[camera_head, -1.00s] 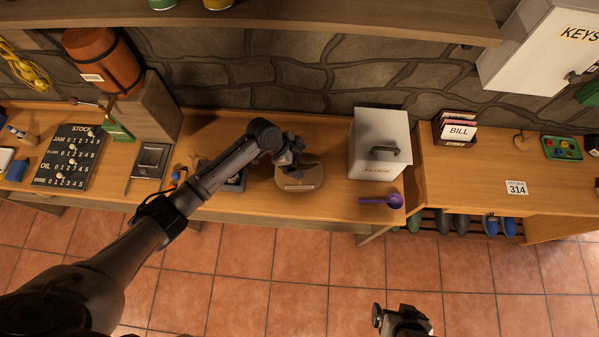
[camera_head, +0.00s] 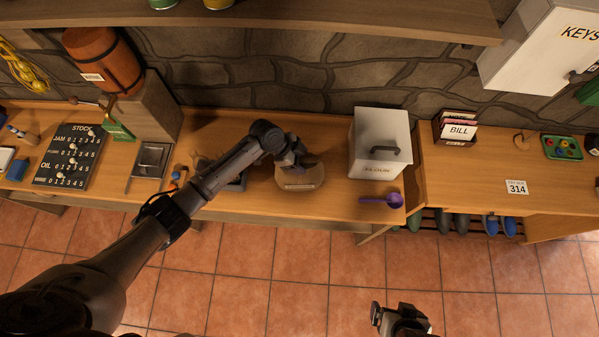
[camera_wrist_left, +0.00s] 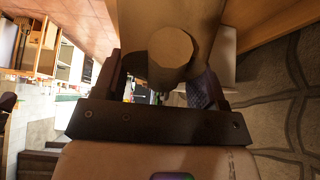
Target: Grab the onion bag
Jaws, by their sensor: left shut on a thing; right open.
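A tan, rounded, sack-like thing (camera_head: 300,179) with a pale label stands on the wooden bench; it looks like the onion bag, but I cannot read the label. My left gripper (camera_head: 300,160) is at its top, shut on it. In the left wrist view the tan bag (camera_wrist_left: 171,48) shows a round, flat-looking end between the two dark fingers. The gripper and arm hide part of its top in the head view. My right gripper (camera_head: 398,318) is open and empty, low in the picture over the tiled floor, apart from the bench.
A white flour bin (camera_head: 378,130) stands right of the bag, with a purple scoop (camera_head: 381,199) in front. A dark grey thing (camera_head: 236,182) is partly hidden by my left arm. A stock board (camera_head: 68,155) lies further left. A wooden shelf (camera_head: 330,20) overhangs the back.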

